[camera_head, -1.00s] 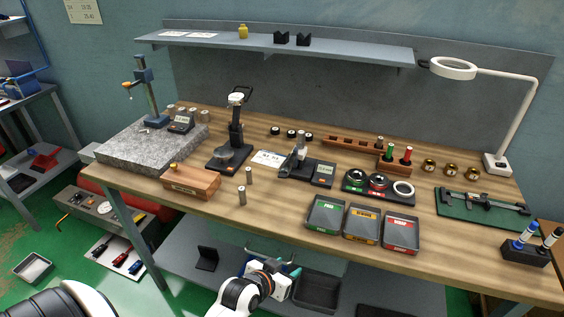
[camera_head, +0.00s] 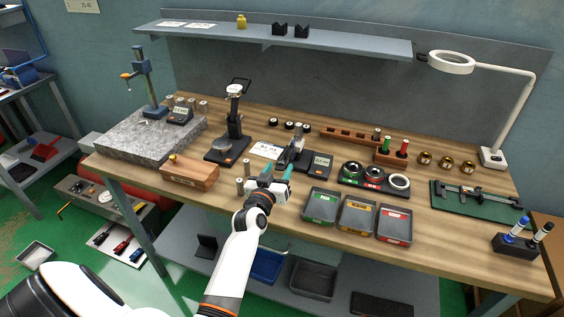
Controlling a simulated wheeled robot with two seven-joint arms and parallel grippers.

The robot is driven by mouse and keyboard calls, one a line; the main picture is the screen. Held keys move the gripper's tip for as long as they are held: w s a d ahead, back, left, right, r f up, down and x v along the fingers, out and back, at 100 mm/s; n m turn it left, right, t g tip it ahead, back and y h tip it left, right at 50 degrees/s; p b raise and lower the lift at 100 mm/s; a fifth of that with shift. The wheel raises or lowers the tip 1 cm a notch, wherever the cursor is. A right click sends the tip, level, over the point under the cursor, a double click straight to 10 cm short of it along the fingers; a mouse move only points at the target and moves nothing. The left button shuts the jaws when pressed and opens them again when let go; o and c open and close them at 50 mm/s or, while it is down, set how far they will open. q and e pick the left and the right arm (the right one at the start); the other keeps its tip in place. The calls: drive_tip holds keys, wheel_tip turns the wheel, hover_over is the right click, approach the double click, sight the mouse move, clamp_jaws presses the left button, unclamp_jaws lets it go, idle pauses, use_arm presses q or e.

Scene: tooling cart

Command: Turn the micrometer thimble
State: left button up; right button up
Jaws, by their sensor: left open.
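My right gripper is not in view.
Small metal cylinders (camera_head: 241,186) stand close left of my gripper, near a wooden box (camera_head: 190,172). A dial gauge stand (camera_head: 233,125) is behind left. Three labelled trays (camera_head: 357,216) and a ring gauge rack (camera_head: 372,188) lie to the right. A lamp (camera_head: 497,120) stands far right.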

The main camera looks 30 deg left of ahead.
sight(279, 170)
use_arm(q)
drive_tip(key=shift+x, duration=1.7)
drive_tip(key=c, duration=1)
